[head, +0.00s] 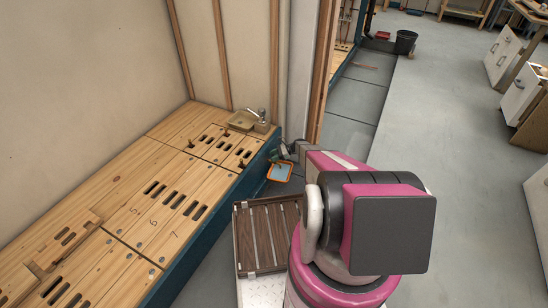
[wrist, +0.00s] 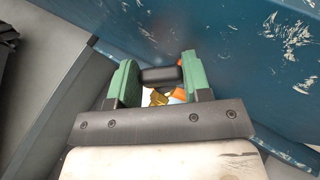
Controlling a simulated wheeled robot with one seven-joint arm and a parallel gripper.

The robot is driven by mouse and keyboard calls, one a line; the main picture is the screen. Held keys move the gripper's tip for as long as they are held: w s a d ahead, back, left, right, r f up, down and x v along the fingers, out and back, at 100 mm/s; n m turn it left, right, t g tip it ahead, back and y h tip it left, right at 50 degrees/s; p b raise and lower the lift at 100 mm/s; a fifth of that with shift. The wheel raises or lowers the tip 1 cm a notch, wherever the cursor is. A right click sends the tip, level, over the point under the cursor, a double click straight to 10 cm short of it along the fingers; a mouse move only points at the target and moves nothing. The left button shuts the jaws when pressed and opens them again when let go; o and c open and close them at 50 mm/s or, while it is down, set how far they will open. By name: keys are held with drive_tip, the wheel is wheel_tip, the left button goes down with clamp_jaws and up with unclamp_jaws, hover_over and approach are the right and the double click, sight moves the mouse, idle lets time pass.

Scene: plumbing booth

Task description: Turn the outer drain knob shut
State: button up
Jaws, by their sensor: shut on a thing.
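In the wrist view the green fingers of my gripper (wrist: 159,80) stand on both sides of a dark, rounded knob (wrist: 160,74) and are shut on it. The knob lies crosswise between the fingertips, close to a blue panel. A brass-coloured part (wrist: 158,97) shows just below the knob, between the fingers. In the head view my gripper (head: 286,151) is low beside the end of the blue platform, and the knob is too small and hidden to make out there.
An orange tray (head: 270,174) with a pale inside sits on the floor below my gripper. A dark slatted rack (head: 262,232) is near my base.

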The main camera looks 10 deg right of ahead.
drive_tip(key=shift+s, duration=0.1)
drive_tip(key=m+t, duration=0.1)
drive_tip(key=t, duration=0.1)
drive_tip(key=m+t, duration=0.2)
drive_tip(key=shift+s+h, duration=0.2)
drive_tip(key=shift+h, duration=0.1)
drive_tip(key=shift+m+t+h, duration=0.9)
drive_tip(key=shift+m+t, duration=0.9)
drive_tip(key=shift+m, duration=0.2)
drive_tip(key=o, duration=0.6)
drive_tip(key=shift+o, duration=0.2)
drive_tip(key=v, duration=1)
drive_tip(key=shift+s+d, duration=0.15)
drive_tip(key=shift+s, duration=0.25)
drive_tip(key=shift+r, duration=0.1)
